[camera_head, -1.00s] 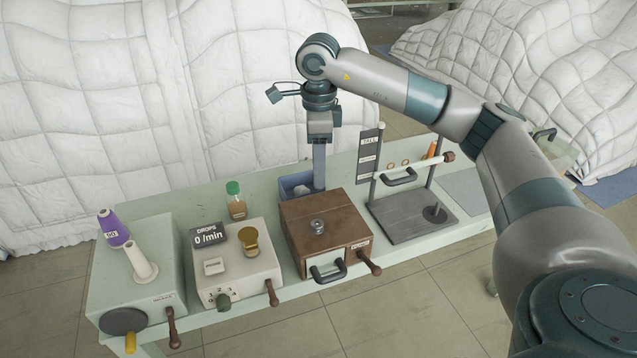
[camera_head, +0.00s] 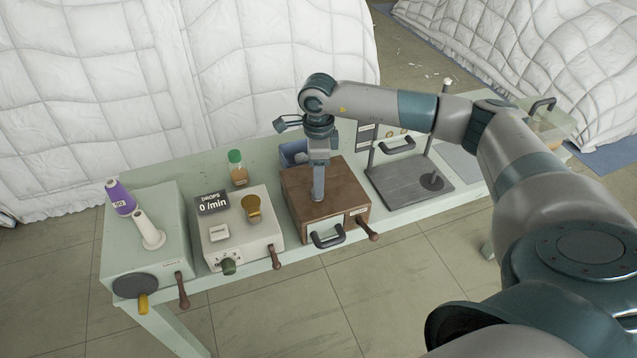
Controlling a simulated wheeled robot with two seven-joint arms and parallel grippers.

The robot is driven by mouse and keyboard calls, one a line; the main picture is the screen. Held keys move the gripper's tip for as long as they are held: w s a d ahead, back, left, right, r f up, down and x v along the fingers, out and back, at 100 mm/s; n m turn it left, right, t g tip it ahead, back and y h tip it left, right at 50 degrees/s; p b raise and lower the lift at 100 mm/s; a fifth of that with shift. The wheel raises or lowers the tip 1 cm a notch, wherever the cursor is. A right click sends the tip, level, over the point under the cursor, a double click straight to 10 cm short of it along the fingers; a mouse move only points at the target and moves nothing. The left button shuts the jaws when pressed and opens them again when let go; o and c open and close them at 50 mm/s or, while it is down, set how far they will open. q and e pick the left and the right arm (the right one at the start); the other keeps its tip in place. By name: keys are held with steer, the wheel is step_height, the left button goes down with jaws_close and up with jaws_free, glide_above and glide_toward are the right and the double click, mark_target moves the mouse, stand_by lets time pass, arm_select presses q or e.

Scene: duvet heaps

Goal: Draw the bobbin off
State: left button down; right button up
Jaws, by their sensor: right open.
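A purple bobbin (camera_head: 121,197) with a pale label stands tilted at the back left of a grey-green box, which has a dark disc and a yellow handle on its front. A white spool-like post (camera_head: 148,230) stands beside it on the same box. My right gripper (camera_head: 318,198) is far to the right of both, pointing down over the top of a wooden box (camera_head: 345,190). Its fingers are open, seen edge-on, and cover the place of the box's small metal knob. Whether they touch it I cannot tell. My left gripper is out of view.
A drops counter (camera_head: 213,202) reading 0/min, a brass cup (camera_head: 252,207) and a green-capped bottle (camera_head: 236,168) stand between the bobbin and the wooden box. A dark stand (camera_head: 405,190) is to the right. Brown levers stick out along the bench front.

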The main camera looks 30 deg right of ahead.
steer(key=shift+f+p, duration=0.45)
steer(key=shift+f, duration=1.6)
steer(key=c, duration=1.1)
